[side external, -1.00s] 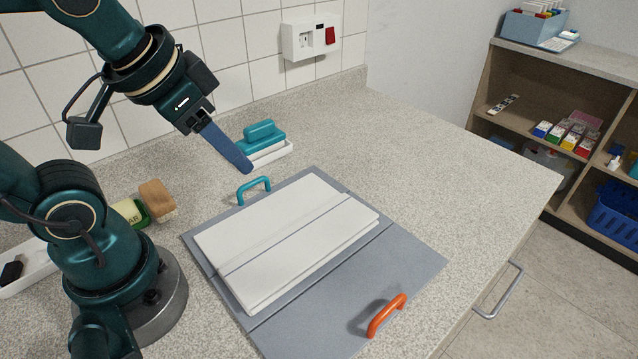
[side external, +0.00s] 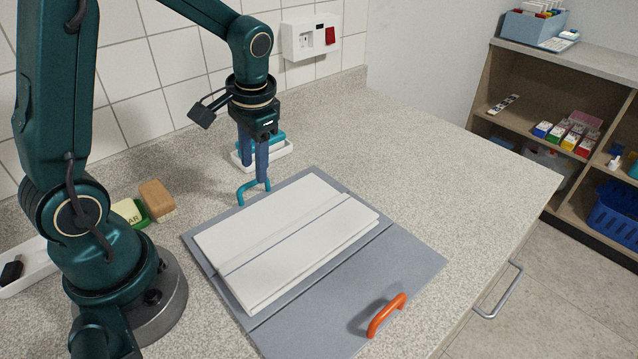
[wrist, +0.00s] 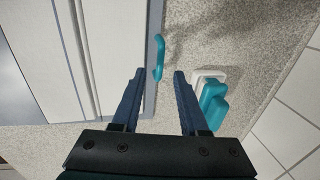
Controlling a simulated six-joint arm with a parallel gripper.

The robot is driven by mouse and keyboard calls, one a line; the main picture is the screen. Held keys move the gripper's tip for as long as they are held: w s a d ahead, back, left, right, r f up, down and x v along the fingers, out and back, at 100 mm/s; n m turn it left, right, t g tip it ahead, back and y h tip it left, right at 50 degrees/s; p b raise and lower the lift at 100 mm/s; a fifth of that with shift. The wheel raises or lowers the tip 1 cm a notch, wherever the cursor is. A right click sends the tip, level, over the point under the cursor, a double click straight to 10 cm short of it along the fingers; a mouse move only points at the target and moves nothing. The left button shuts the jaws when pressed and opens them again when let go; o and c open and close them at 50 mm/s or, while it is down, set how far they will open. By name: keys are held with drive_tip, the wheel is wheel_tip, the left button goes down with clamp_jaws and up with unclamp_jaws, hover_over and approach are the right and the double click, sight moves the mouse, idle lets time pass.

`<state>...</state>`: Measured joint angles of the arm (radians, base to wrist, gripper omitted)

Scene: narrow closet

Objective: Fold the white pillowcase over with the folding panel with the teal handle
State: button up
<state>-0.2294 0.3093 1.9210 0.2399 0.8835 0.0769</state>
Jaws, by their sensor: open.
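The white pillowcase (side external: 285,245) lies flat on a grey folding board (side external: 400,262), with a layered edge and a dark line along its length. It also shows in the wrist view (wrist: 30,60). The folding panel's teal handle (side external: 243,191) stands at the board's far edge, by the tiled wall. My gripper (side external: 257,183) points down just above the handle, open. In the wrist view, the teal handle (wrist: 158,50) lies ahead of the gap between my two blue fingertips (wrist: 159,72). Whether the fingers touch it, I cannot tell. The handle is partly hidden by my fingers in the side view.
An orange handle (side external: 388,315) is on the board's near panel. A white tray with a teal item (side external: 285,152) stands behind my gripper. A wooden block (side external: 157,197) and a green item sit left of the board. The counter right of the board is clear.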

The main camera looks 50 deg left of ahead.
drive_tip(key=shift+a+f, duration=0.15)
drive_tip(key=shift+f, duration=0.55)
drive_tip(key=shift+a+f, duration=0.1)
drive_tip(key=shift+f, duration=0.55)
clamp_jaws()
idle(0.4)
